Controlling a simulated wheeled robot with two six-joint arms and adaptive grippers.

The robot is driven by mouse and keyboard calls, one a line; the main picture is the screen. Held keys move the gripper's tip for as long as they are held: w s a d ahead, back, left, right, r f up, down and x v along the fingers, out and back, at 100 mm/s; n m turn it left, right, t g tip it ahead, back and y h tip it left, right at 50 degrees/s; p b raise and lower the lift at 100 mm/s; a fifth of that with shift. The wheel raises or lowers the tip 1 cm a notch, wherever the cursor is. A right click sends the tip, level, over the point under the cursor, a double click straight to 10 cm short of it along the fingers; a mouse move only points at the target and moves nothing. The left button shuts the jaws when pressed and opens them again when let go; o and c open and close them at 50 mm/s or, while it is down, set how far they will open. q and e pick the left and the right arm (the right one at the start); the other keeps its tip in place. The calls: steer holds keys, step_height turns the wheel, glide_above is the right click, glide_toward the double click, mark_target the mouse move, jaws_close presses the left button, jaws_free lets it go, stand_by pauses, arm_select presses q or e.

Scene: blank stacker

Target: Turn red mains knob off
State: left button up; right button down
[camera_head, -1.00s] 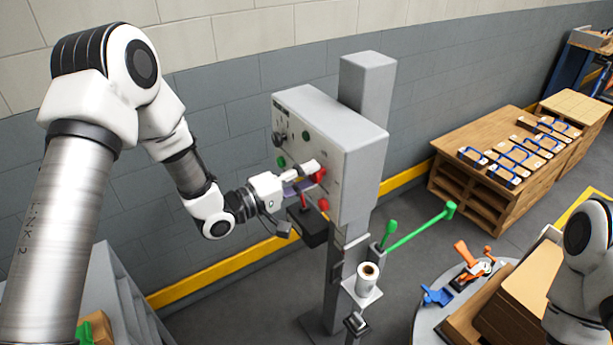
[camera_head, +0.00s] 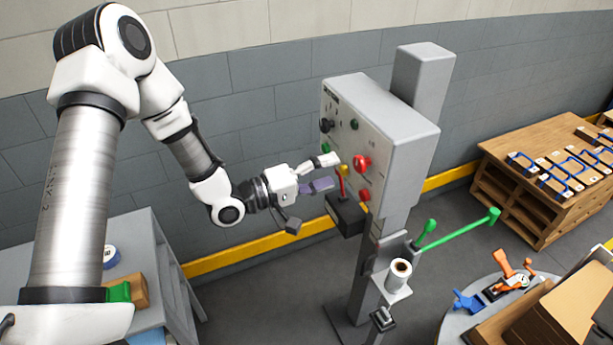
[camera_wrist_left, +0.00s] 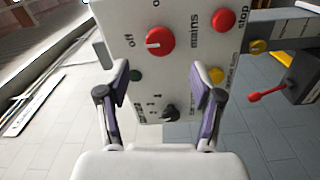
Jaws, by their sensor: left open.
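The red mains knob (camera_head: 361,163) is on the front of the grey control box (camera_head: 388,130). In the wrist view the knob (camera_wrist_left: 160,41) sits beside the words "off" and "mains". Its white mark lies on the side toward "off". My left gripper (camera_head: 327,173) is open and empty, a short way in front of the panel and apart from the knob. In the wrist view its two fingers (camera_wrist_left: 161,88) are spread, with the knob beyond and between them. My right gripper is out of view.
A red stop button (camera_wrist_left: 223,20) is beside the knob. A black selector (camera_wrist_left: 170,112) and a green button (camera_wrist_left: 136,75) share the panel. A red-handled lever box (camera_head: 346,212) is below the gripper.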

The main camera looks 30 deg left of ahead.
arm_select(q)
steer(key=v, duration=0.6)
stand_by(0.3)
